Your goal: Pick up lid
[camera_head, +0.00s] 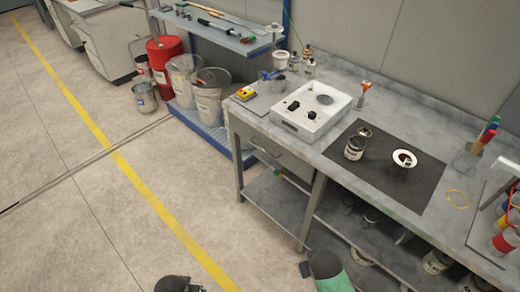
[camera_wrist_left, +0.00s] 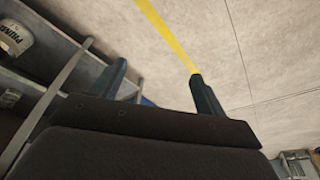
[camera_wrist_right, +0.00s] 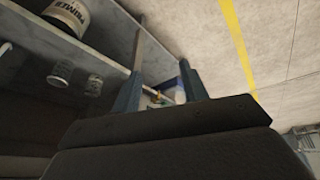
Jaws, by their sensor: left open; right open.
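On a black mat (camera_head: 428,180) on the workbench stands a small dark can with a pale label (camera_head: 354,150). A small round dark piece (camera_head: 364,131) lies behind it; I cannot tell for sure whether it is the lid. A white ring-shaped piece with a dark opening (camera_head: 404,158) is to the right, over a dark base. My left gripper (camera_wrist_left: 159,72) is open and empty, with floor and shelf behind its fingers. My right gripper (camera_wrist_right: 161,68) is open and empty near the bench's lower shelf. Both are away from the mat items.
A white device (camera_head: 311,112) stands left of the mat, and a yellow ring (camera_head: 457,199) lies to its right. Brushes (camera_head: 486,135) and a rack of colored cans (camera_head: 507,230) are at the right. Labeled cans (camera_wrist_right: 67,17) stand under the bench.

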